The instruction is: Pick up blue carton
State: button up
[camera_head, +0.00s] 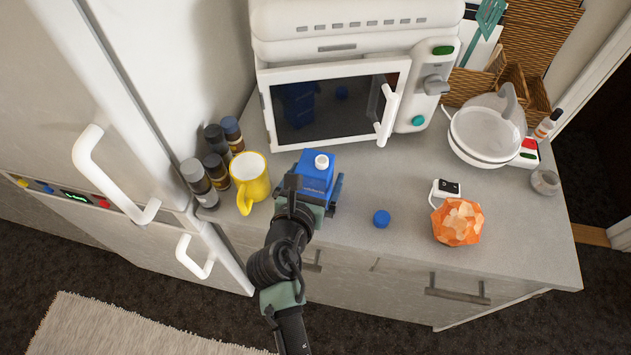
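The blue carton (318,167) with a white cap stands upright on the grey counter, in front of the microwave and to the right of the yellow mug (252,177). My gripper (314,188) is at the carton's near side, reaching in from the front of the counter. Its fingers lie at the carton's left and right sides. The gripper hides the carton's lower part, so I cannot tell whether the fingers press on it or stand slightly apart. I cannot tell whether the carton's base touches the counter.
A white microwave (330,73) stands behind the carton. Several spice jars (216,171) are left of the mug, beside the fridge. A blue ball-like thing (382,218), an orange faceted object (458,222) and a small white device (447,189) lie to the right.

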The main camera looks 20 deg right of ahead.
jog(key=c, duration=1.6)
jog(key=shift+r, duration=0.1)
notch_tip(320, 180, up, 10)
jog(key=shift+r+p, duration=0.1)
jog(key=shift+p, duration=0.5)
